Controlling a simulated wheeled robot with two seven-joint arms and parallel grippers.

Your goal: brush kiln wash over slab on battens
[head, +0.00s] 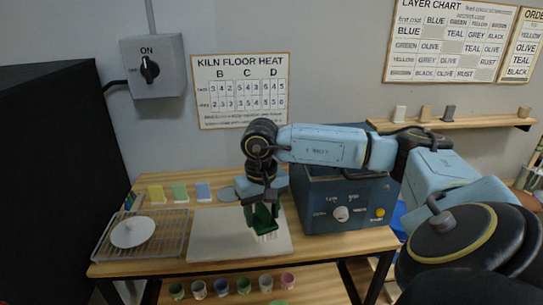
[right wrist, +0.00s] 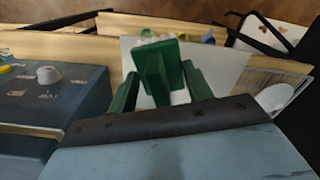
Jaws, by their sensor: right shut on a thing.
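A pale grey slab (head: 215,235) lies flat on the wooden table. Battens under it cannot be made out. My right gripper (head: 262,212) is above the right half of the slab, pointing down, shut on a green brush with pale bristles (head: 268,236). The bristles are at or just above the slab; I cannot tell whether they touch. In the right wrist view the green brush (right wrist: 163,68) stands between the green fingers, over the slab (right wrist: 222,65). My left gripper is not in view.
A blue control box (head: 345,205) stands close right of the slab. A wire rack (head: 170,245) with a white disc (head: 132,232) is at left. Yellow, green and blue blocks (head: 179,193) line the back. Several cups (head: 221,288) stand on the lower shelf.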

